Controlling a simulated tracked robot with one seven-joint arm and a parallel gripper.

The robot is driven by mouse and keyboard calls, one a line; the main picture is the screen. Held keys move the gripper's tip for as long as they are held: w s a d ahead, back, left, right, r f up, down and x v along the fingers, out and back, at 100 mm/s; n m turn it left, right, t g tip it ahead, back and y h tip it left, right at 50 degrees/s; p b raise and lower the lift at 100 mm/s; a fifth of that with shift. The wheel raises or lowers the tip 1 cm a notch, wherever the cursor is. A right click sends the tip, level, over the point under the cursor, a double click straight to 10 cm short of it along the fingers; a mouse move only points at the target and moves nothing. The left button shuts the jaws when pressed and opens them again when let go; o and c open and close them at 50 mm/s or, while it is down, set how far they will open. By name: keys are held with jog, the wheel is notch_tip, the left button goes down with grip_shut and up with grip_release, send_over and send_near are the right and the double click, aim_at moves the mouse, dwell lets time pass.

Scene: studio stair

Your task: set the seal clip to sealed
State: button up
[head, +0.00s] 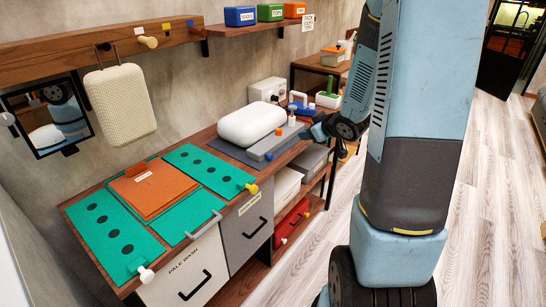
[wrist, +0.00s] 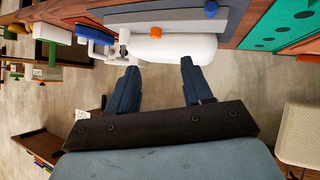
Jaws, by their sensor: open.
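A white pillow-shaped pouch (head: 252,122) lies on a dark mat behind a long grey bar (head: 275,146). A small orange piece (head: 278,131) sits by the bar, and a blue knob (head: 268,156) is at the bar's near end. I cannot tell for certain which part is the seal clip. The wrist view shows the pouch (wrist: 182,48), the orange piece (wrist: 156,31) and the blue knob (wrist: 211,9). My gripper (wrist: 158,72) is open, with nothing between its fingers. In the head view it is mostly hidden by my arm, right of the bar.
Green dotted panels (head: 205,167) and an orange folder (head: 153,188) cover the bench's left part. A blue tool (head: 298,108) stands behind the bar. A cream case (head: 121,104) hangs from the wall rail. Shelves with boxes (head: 292,219) lie below; floor on the right is clear.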

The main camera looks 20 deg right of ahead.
aim_at(272, 156)
notch_tip(272, 156, down, 8)
jog(key=s+a+n+y, duration=0.1)
jog(key=s+a+y, duration=0.15)
jog(key=y, duration=0.25)
jog(key=x, duration=1.4)
jog(key=shift+a, duration=0.3)
jog(key=shift+c, duration=0.3)
grip_shut()
